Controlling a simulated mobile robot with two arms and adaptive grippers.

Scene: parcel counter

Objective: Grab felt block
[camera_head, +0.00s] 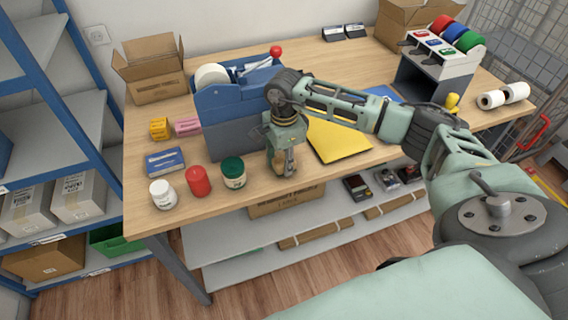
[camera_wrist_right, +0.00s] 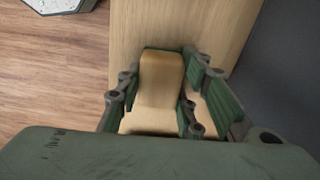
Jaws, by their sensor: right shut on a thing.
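My right gripper (camera_head: 283,168) points down near the table's front edge, just right of the green-lidded jar. In the right wrist view my right gripper (camera_wrist_right: 158,95) is shut on a tan block with a rounded end, the felt block (camera_wrist_right: 161,72). The block lies between the two green finger pads, with the wooden tabletop beyond it. In the head view the fingers mostly hide it. I cannot tell whether it still touches the table. My left gripper is not in view.
A red-lidded jar (camera_head: 198,181), a white jar (camera_head: 162,194) and a green-lidded jar (camera_head: 233,173) stand left of the gripper. A blue-grey bin (camera_head: 222,130) is close behind. A yellow envelope (camera_head: 338,141) lies to the right. The table edge is close.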

